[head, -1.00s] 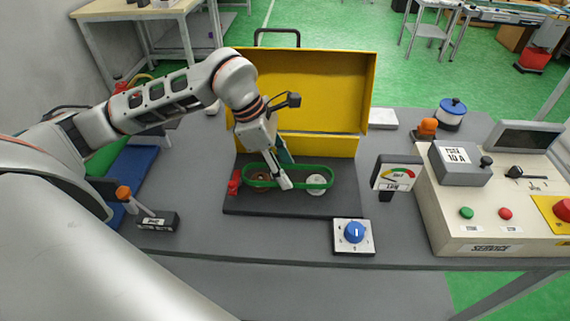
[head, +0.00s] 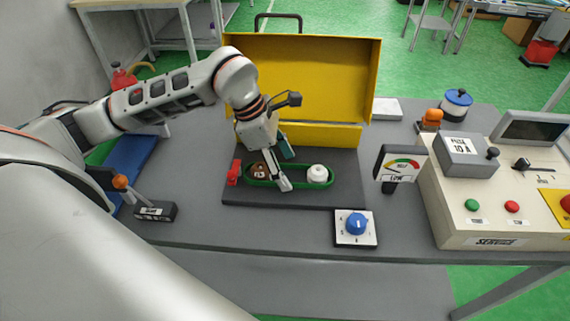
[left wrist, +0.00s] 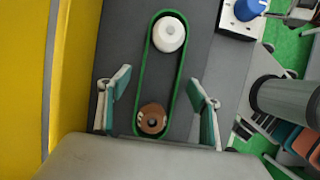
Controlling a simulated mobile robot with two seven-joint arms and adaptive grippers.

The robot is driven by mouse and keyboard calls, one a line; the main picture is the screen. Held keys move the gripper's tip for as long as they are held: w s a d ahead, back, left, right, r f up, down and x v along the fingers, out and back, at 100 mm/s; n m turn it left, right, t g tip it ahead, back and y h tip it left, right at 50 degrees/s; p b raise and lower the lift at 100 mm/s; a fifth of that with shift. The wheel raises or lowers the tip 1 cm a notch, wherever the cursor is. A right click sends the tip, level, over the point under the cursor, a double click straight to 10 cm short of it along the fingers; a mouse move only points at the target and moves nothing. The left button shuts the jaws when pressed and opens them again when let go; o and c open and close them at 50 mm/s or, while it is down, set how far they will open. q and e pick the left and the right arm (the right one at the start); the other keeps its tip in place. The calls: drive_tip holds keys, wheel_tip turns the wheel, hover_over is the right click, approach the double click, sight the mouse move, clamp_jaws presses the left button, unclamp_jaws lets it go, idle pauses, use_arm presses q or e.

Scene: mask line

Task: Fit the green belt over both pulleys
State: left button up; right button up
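The green belt (head: 305,186) is a long loop lying low around both pulleys on the dark plate (head: 345,196). The brown pulley (head: 258,171) is inside its left end and the white pulley (head: 317,173) inside its right end; both rise above the belt. The left wrist view shows the belt (left wrist: 144,70) encircling the white pulley (left wrist: 168,35) and the brown pulley (left wrist: 152,118). My left gripper (head: 288,170) is over the belt's middle, open, its fingers apart on either side of the loop and seemingly clear of it. My right gripper is not in view.
A red part (head: 233,172) stands at the plate's left end. A yellow open cover (head: 310,75) rises behind. A blue knob (head: 356,224) is in front, a gauge (head: 400,165) and control console (head: 480,220) to the right. The table's front left is mostly clear.

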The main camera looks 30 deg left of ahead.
use_arm(q)
drive_tip(key=v, duration=1.2)
drive_tip(key=shift+d, duration=0.1)
idle(0.5)
